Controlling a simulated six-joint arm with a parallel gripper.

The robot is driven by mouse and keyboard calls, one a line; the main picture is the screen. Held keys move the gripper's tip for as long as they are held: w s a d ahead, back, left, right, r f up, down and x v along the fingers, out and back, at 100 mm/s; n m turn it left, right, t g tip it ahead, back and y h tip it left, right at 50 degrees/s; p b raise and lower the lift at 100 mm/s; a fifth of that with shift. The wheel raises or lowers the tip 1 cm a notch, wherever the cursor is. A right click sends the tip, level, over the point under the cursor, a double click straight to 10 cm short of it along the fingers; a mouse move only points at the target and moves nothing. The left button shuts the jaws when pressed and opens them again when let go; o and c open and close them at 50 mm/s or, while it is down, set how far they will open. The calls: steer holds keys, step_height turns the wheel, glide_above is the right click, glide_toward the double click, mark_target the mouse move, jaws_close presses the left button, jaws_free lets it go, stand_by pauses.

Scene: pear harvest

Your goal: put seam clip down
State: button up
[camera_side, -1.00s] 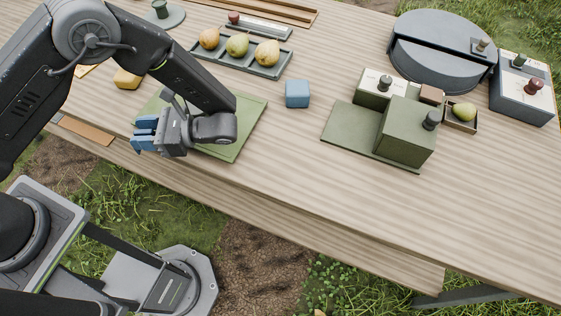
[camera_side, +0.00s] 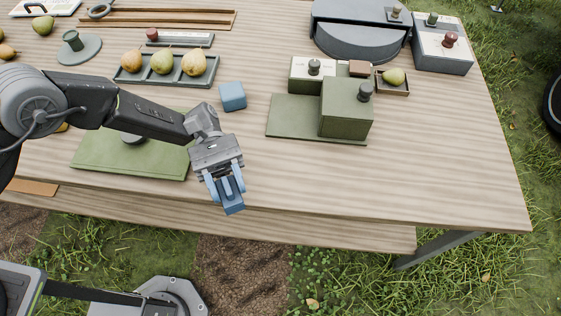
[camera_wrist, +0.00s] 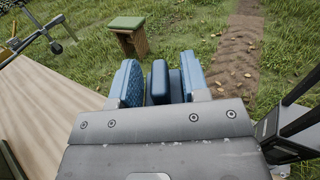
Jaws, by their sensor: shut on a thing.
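My gripper (camera_side: 226,190) is shut on a dark blue block (camera_side: 231,203), which I take to be the seam clip. In the wrist view my gripper (camera_wrist: 160,90) shows its two blue finger pads, with the dark blue block (camera_wrist: 160,82) between them. In the side view the gripper points down and toward the table's front edge, right of the green mat (camera_side: 95,152). I cannot tell how high the block is above the table. The lower part of the block is hidden in the wrist view.
A loose blue cube (camera_side: 232,96) lies behind the gripper. A green block fixture (camera_side: 346,108) on a green plate (camera_side: 290,118) stands to the right. A grey tray (camera_side: 208,72) with three pears is behind. The table (camera_side: 430,185) is clear at front right.

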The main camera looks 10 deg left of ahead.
steer(key=w+d+r+n+t+h, duration=0.4)
steer(key=w+d+n+t+h, duration=0.15)
steer(key=w+t, duration=0.25)
steer(key=w+d+r+n+t+h, duration=0.4)
steer(key=w+d+n+t, duration=0.3)
steer(key=shift+t, duration=0.4)
steer(key=shift+s+d+f, duration=0.75)
steer(key=shift+d+f, duration=0.85)
steer(key=shift+f, duration=0.25)
steer(key=shift+s+d+f, duration=0.7)
steer(key=shift+d+f, duration=0.95)
steer(key=shift+f, duration=0.25)
steer(key=shift+s+d+f, duration=0.75)
steer(key=shift+d+f, duration=0.85)
steer(key=shift+f, duration=0.25)
steer(key=shift+f, duration=0.35)
steer(key=shift+f, duration=0.3)
steer(key=o, duration=1)
steer(key=shift+c, duration=0.2)
steer(key=shift+r, duration=0.1)
